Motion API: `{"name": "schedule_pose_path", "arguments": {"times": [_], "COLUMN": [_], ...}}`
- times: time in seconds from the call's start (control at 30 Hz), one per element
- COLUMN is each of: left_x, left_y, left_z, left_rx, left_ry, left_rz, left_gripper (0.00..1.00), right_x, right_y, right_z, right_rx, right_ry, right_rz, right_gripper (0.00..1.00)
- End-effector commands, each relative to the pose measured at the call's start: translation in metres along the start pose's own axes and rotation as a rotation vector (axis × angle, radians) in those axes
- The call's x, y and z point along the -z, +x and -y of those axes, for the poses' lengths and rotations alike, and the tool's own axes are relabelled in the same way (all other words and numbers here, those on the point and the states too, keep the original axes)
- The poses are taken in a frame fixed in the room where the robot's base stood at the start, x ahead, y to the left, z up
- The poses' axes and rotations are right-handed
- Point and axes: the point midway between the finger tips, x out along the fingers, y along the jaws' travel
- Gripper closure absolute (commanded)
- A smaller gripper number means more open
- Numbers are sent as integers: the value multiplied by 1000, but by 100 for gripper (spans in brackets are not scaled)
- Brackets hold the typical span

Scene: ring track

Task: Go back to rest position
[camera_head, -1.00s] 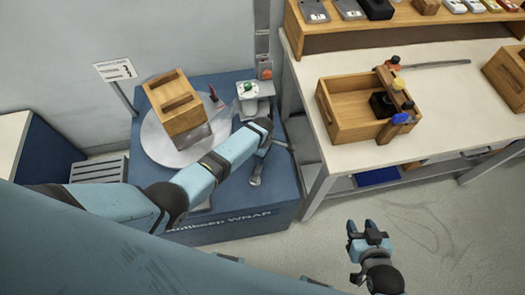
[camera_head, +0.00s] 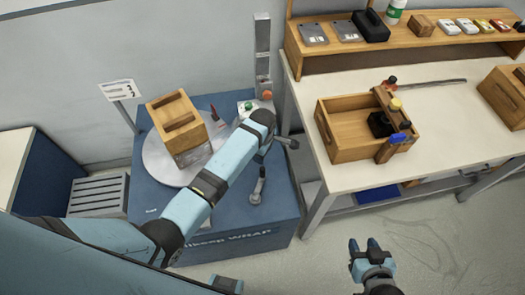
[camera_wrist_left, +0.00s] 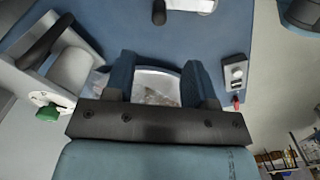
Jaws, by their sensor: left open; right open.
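My left arm crosses the head view from the lower left, over the blue wrapping machine (camera_head: 260,238). Its wrist is near the machine's green-button post (camera_head: 246,107), and its fingers are mostly hidden there. In the left wrist view my left gripper (camera_wrist_left: 160,75) has its two fingers apart. Pale, crumpled material shows behind the gap, and I cannot tell whether anything touches the fingers. My right gripper (camera_head: 364,246) is open and empty over the floor, in front of the workbench (camera_head: 440,120).
A wooden crate (camera_head: 176,122) stands on the machine's round turntable (camera_head: 157,165). An open wooden box (camera_head: 345,145) with a black item sits on the bench. A slatted grey crate (camera_head: 98,196) is at left. The floor at lower right is clear.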

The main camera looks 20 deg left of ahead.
Motion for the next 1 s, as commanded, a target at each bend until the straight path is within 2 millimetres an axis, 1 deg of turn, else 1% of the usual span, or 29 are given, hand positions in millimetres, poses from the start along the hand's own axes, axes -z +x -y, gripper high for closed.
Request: {"name": "schedule_pose_path", "arguments": {"times": [0.47, 0.57, 0.67, 0.77, 0.8, 0.87, 0.9, 0.97, 1.0], "left_x": [0, 1, 3, 7, 8, 10, 12, 14, 15], "left_y": [0, 5, 20, 35, 40, 42, 41, 37, 32], "left_z": [0, 6, 25, 56, 70, 92, 106, 129, 144], "left_rx": [-1, -21, -87, -208, -267, -355, -413, -495, -548], "left_ry": [1, 34, 147, 344, 437, 581, 676, 817, 910], "left_rz": [0, 4, 10, -2, -17, -55, -88, -151, -200], "left_gripper": [49, 49, 49, 49, 49, 49, 49, 49, 49], "right_x": [1, 1, 1, 1, 1, 1, 1, 1, 1], "right_y": [0, 0, 0, -1, -1, -1, -1, -1, -1], "right_z": [1, 1, 1, 1, 1, 1, 1, 1, 1], "right_rx": [2, 2, 2, 2, 2, 2, 2, 2, 2], "right_ry": [1, 1, 1, 1, 1, 1, 1, 1, 1], "right_rz": [-1, -1, -1, -1, -1, -1, -1, -1, -1], "right_gripper": [57, 57, 57, 57, 57, 57, 57, 57, 57]}}
